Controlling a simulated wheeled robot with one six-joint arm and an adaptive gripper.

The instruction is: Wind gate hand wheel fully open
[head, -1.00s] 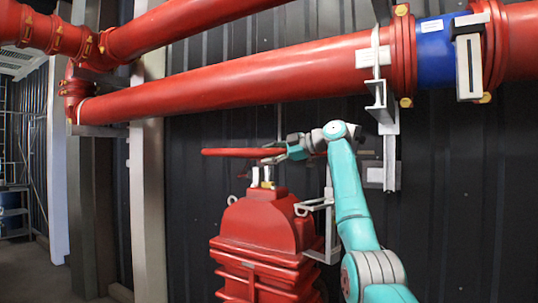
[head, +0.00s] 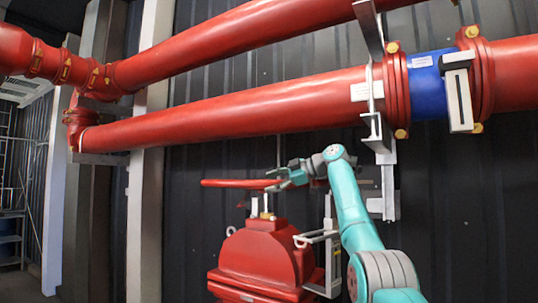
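The red gate hand wheel (head: 232,183) lies roughly level on top of the red valve body (head: 262,258), seen nearly edge-on in the head view. My gripper (head: 279,183) is at the wheel's near right side, overlapping the rim. The fingers are small and partly hidden against the wheel, so I cannot tell whether they are closed on the rim. A short pale stem with brass-coloured parts (head: 265,207) shows between the wheel and the body.
Large red pipes (head: 240,112) run across above the wheel, with a blue section (head: 428,85) at right. A grey bracket (head: 378,130) hangs behind my arm. A white frame (head: 325,240) stands right of the valve. A dark corrugated wall is behind.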

